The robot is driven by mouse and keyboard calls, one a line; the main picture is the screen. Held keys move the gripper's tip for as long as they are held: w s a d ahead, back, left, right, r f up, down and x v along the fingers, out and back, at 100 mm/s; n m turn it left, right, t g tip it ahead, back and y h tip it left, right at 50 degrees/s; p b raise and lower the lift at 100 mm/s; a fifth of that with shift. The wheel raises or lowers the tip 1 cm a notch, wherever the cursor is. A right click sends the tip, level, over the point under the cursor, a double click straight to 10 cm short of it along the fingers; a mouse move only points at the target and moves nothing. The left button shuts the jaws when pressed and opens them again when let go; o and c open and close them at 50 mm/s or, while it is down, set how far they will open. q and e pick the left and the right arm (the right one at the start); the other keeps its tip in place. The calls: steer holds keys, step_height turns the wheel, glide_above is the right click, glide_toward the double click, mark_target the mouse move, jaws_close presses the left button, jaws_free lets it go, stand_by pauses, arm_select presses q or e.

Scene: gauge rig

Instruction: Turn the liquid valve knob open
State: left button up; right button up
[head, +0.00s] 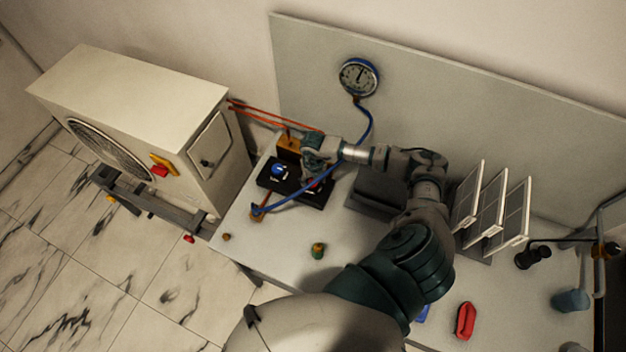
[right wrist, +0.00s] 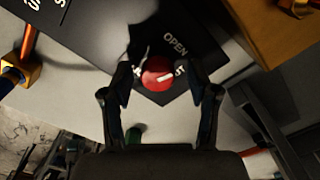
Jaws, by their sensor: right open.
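The red knob (right wrist: 157,74) sits on a black panel (right wrist: 95,40) in the right wrist view, with a pale mark pointing right and slightly up. The word OPEN is printed above it; another label beside it is partly hidden. My right gripper (right wrist: 159,80) is open, with one finger on each side of the red knob; I cannot tell whether they touch it. In the head view my right gripper (head: 314,178) is over the panel's right part and mostly hides the red knob. A blue knob (head: 279,170) is on the panel's left part. My left gripper is out of view.
A blue hose (head: 366,125) runs from the round gauge (head: 359,76) past my wrist to a brass fitting (head: 257,212). An orange block (head: 289,146) stands behind the panel. The outdoor unit (head: 140,110) is left. White upright panels (head: 490,210) stand right.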

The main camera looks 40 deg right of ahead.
steer(key=shift+d, duration=0.15)
steer(key=shift+c, duration=1)
steer(key=c, duration=0.8)
steer(key=shift+a, duration=0.25)
jaws_close()
steer(key=shift+a, duration=0.1)
steer(key=shift+f+n+b, duration=0.2)
steer(key=shift+n+b, duration=0.7)
steer(key=shift+b, duration=0.05)
steer(key=shift+n+b, duration=0.4)
steer(key=shift+n, duration=0.1)
steer(key=shift+d+r+n, duration=0.15)
steer(key=shift+d+n, duration=0.05)
steer(key=shift+n, duration=0.2)
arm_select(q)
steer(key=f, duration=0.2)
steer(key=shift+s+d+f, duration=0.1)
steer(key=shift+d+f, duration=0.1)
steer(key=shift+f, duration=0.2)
